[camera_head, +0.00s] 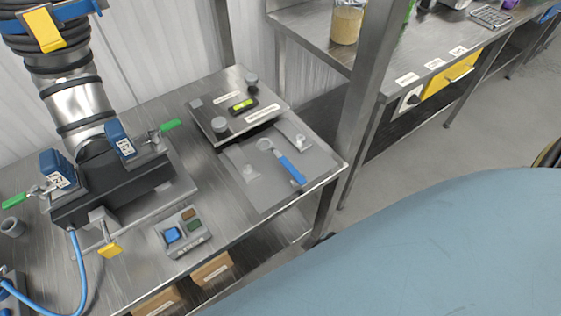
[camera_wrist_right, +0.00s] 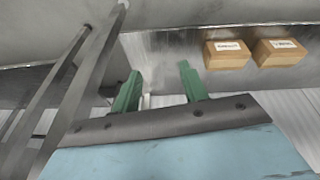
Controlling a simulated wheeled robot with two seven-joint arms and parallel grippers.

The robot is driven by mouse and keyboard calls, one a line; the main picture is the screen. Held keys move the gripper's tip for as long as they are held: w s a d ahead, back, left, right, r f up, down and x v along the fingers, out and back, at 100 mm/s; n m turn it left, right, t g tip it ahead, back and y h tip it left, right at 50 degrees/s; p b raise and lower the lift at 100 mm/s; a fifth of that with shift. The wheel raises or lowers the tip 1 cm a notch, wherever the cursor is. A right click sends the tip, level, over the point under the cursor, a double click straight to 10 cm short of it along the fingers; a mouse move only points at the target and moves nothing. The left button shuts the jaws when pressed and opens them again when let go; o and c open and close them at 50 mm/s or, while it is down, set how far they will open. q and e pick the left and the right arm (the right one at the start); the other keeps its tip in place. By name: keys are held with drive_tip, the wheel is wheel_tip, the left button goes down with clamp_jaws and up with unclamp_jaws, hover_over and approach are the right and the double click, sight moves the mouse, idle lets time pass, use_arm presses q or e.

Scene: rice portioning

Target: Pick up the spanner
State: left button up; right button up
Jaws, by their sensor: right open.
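The spanner (camera_head: 290,170) has a blue handle and a pale ring head. It lies on a grey tray (camera_head: 240,190) at the right end of the metal table, in the head view. My right gripper (camera_wrist_right: 160,88) shows only in the right wrist view. Its two green fingers are apart, with nothing clearly held between them. The spanner cannot be made out in that view. My left gripper is not in view.
Behind the tray stands a scale-like box (camera_head: 205,122) with a lit display. At left is a dark machine (camera_head: 120,190) with green-handled clamps, and in front a small button box (camera_head: 196,240). Cardboard boxes (camera_wrist_right: 225,57) sit on the lower shelf. A post (camera_head: 368,75) rises right of the tray.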

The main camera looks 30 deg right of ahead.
drive_tip(key=w+r+t+b, duration=0.1)
drive_tip(key=w+r, duration=0.1)
drive_tip(key=r, duration=0.8)
drive_tip(key=w+r+t+b, duration=0.1)
drive_tip(key=w+r+t, duration=0.15)
drive_tip(key=r, duration=0.75)
drive_tip(key=w+a+r+n+t+y, duration=0.1)
drive_tip(key=w+a+r+n+t, duration=0.1)
drive_tip(key=w+r+t, duration=0.5)
drive_tip(key=w+a+r+n+t+y, duration=0.1)
drive_tip(key=w+a+r+n+t, duration=0.25)
drive_tip(key=w+r, duration=0.8)
drive_tip(key=s+a+r+n+t+y, duration=0.2)
drive_tip(key=a+r+n+y, duration=0.45)
drive_tip(key=r+y, duration=0.3)
drive_tip(key=s+a+r+n+g+y, duration=0.3)
drive_tip(key=a+n+g+y, duration=0.4)
drive_tip(key=n, duration=0.5)
drive_tip(key=n+g+h, duration=1)
drive_tip(key=g+h, duration=0.3)
drive_tip(key=h, duration=0.6)
hover_over(285, 161)
drive_tip(key=shift+y, duration=0.25)
wheel_tip(285, 161, down, 23)
drive_tip(key=shift+w+f, duration=0.1)
drive_tip(key=shift+w, duration=0.05)
drive_tip(key=shift+n, duration=0.3)
drive_tip(key=shift+f, duration=2.95)
